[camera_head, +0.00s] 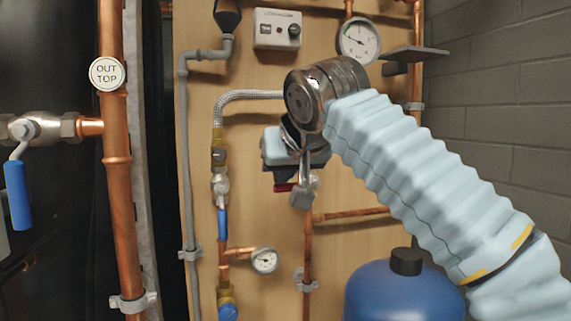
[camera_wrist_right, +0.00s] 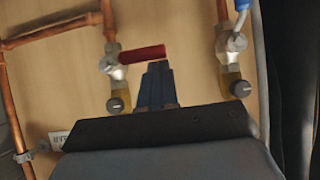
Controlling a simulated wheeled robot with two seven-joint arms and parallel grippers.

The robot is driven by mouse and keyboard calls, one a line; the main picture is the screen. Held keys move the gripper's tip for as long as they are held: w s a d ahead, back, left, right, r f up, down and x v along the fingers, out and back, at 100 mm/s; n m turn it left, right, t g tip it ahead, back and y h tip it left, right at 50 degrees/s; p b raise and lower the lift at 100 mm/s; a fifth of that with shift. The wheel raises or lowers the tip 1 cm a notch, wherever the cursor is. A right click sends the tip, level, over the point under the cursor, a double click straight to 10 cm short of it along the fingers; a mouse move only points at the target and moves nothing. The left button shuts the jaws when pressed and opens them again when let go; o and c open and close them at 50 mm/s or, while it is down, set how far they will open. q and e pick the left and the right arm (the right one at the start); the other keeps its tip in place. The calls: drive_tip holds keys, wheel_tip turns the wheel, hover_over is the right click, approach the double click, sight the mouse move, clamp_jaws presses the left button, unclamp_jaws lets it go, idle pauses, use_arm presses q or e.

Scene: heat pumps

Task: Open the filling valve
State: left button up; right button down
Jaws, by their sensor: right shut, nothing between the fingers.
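A valve (camera_wrist_right: 110,66) with a red lever handle (camera_wrist_right: 142,54) sits on a copper pipe in the right wrist view. In the head view the red handle (camera_head: 283,187) shows only as a small bit beside my right gripper (camera_head: 284,174). The right gripper's dark blue fingers (camera_wrist_right: 158,72) are together and empty. Their tips lie close to the red handle; I cannot tell whether they touch it. Another valve (camera_head: 221,187) with a blue handle (camera_head: 222,222) pointing down is to the left. No label shows which is the filling valve. My left gripper is out of view.
A round gauge (camera_head: 358,40), a grey control box (camera_head: 277,29) and a small gauge (camera_head: 264,260) are on the wooden board. A blue tank (camera_head: 400,293) stands below my right arm. A thick copper pipe (camera_head: 115,160) with a blue-handled valve (camera_head: 18,190) is at left.

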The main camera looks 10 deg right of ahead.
drive_tip(key=shift+a+f+h, duration=0.1)
drive_tip(key=shift+f+h, duration=0.2)
drive_tip(key=shift+f, duration=0.1)
idle(0.5)
drive_tip(key=shift+a+f+n+h, duration=0.15)
drive_tip(key=shift+f+n+h, duration=0.25)
drive_tip(key=shift+n, duration=0.1)
drive_tip(key=d+f+n+t+h+b, duration=0.4)
drive_tip(key=d+f+n+h+b, duration=0.1)
drive_tip(key=f+n+h+b, duration=0.3)
drive_tip(key=shift+d+f+n+h+b, duration=0.15)
drive_tip(key=shift+f+n+h+b, duration=0.15)
drive_tip(key=shift+f+n+b, duration=0.8)
drive_tip(key=shift+r+n, duration=0.2)
drive_tip(key=shift+n, duration=0.1)
